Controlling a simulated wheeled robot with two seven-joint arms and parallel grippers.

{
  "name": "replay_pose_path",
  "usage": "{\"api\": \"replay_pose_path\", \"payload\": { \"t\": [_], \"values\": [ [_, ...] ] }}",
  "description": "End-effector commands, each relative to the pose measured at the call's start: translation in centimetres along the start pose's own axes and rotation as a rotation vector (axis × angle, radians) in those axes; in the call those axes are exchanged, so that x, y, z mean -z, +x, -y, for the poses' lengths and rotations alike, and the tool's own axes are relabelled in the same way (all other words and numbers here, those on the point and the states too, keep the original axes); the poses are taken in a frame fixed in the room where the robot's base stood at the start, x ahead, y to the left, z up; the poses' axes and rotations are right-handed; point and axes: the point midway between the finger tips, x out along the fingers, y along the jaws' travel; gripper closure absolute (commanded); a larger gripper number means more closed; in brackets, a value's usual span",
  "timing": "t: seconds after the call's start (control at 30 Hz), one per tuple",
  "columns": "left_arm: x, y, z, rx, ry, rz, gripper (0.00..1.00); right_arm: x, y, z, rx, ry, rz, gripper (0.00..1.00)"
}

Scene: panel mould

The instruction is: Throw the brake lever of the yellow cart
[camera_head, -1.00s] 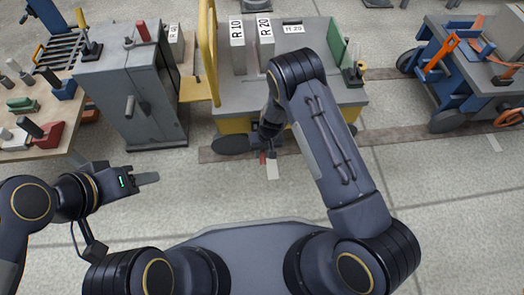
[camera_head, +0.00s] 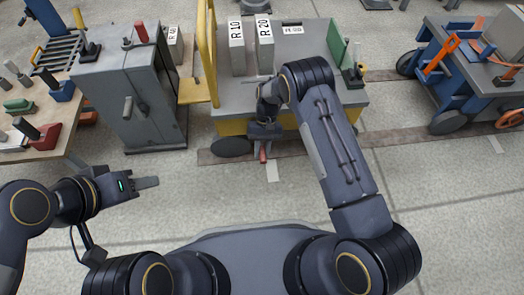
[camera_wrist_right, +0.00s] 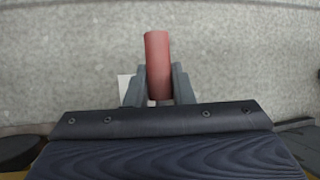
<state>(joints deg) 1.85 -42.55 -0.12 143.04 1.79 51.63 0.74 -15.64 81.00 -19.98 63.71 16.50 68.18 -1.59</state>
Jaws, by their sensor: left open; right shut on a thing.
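The yellow cart (camera_head: 234,127) with a grey top stands in the upper middle of the head view. Its red brake lever (camera_head: 263,153) sticks out low at the cart's near side. My right gripper (camera_wrist_right: 158,88) is shut on the red lever (camera_wrist_right: 157,58), which shows between its two fingers in the right wrist view. The lever's base is hidden by the gripper. My left gripper (camera_head: 148,183) is at the lower left of the head view, open and empty, away from the cart.
Several labelled blocks (camera_head: 265,45) stand on the cart. A grey cabinet (camera_head: 135,95) and a wooden table (camera_head: 60,135) are at left. A blue cart (camera_head: 455,85) is at right. A white floor mark (camera_head: 273,172) lies below the lever. The floor in front is clear.

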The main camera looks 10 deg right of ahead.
Motion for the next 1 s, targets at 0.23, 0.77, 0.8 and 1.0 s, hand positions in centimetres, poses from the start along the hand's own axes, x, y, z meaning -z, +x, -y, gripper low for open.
{"api": "replay_pose_path", "payload": {
  "t": [0.23,0.77,0.8,1.0],
  "values": [
    [0.0,0.0,0.0,0.0,0.0,0.0,0.55,0.1,-0.1,0.0,0.001,-0.001,-0.004,0.6],
    [0.5,-1.1,-0.5,0.0,0.0,0.0,0.55,-1.2,-2.5,0.6,0.001,-0.002,-0.005,0.57],
    [0.7,-1.4,-0.6,0.0,0.0,0.0,0.55,-1.6,-3.3,0.8,0.002,-0.002,-0.006,0.57],
    [1.7,-3.3,-1.5,0.0,0.0,0.0,0.55,-6.4,-5.0,1.9,0.001,-0.002,-0.002,0.57]
  ]
}}
